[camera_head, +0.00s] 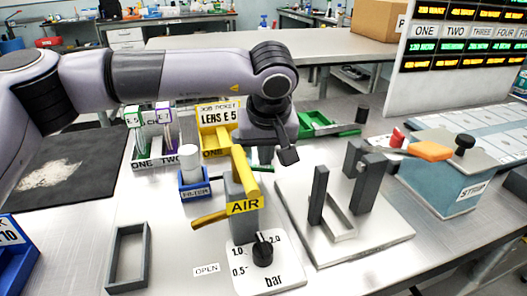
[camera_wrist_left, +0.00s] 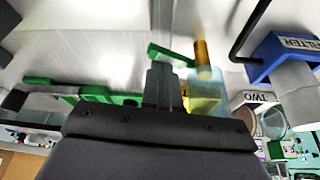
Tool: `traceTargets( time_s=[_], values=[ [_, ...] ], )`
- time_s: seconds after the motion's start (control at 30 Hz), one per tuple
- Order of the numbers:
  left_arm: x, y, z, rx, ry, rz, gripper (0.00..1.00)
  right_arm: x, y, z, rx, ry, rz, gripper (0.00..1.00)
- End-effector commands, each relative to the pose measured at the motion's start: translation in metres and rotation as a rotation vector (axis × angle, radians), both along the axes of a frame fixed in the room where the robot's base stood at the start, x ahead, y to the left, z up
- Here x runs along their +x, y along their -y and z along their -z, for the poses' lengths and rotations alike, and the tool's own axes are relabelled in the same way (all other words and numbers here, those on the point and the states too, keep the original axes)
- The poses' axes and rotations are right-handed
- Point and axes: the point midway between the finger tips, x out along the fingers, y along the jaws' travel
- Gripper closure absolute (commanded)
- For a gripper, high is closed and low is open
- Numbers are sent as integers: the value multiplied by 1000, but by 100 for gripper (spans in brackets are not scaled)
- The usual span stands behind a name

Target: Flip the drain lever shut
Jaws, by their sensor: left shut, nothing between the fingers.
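A green lever (camera_wrist_left: 172,55) shows in the left wrist view, beside a brass stem (camera_wrist_left: 202,53) and a pale blue bowl (camera_wrist_left: 208,88). I take it for the drain lever. It slants, with its free end near my left fingertips; I cannot tell whether they touch. In the head view a small green piece (camera_head: 262,168), perhaps the same lever, shows low behind the AIR unit (camera_head: 245,205), mostly hidden. My left gripper (camera_head: 288,156) is shut and empty, pointing down behind the AIR unit. Its shut fingers also show in the wrist view (camera_wrist_left: 163,85). My right gripper is out of view.
A blue FILTER holder (camera_head: 194,188) stands left, a grey post fixture (camera_head: 340,215) right. Green trays (camera_head: 325,128) lie behind.

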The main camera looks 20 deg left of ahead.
Motion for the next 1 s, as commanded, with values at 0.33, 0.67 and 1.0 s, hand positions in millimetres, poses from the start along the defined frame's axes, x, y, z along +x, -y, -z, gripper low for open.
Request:
traceTargets(
  time_s=[0.33, 0.67, 1.0],
  values=[
    [-12, 7, 2, -1, -3, 276, 100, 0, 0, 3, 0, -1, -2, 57],
    [-20, 10, 2, 0, -2, 277, 100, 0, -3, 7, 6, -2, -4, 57],
    [-21, 10, 1, 0, -2, 276, 100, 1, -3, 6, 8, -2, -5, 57]
  ],
)
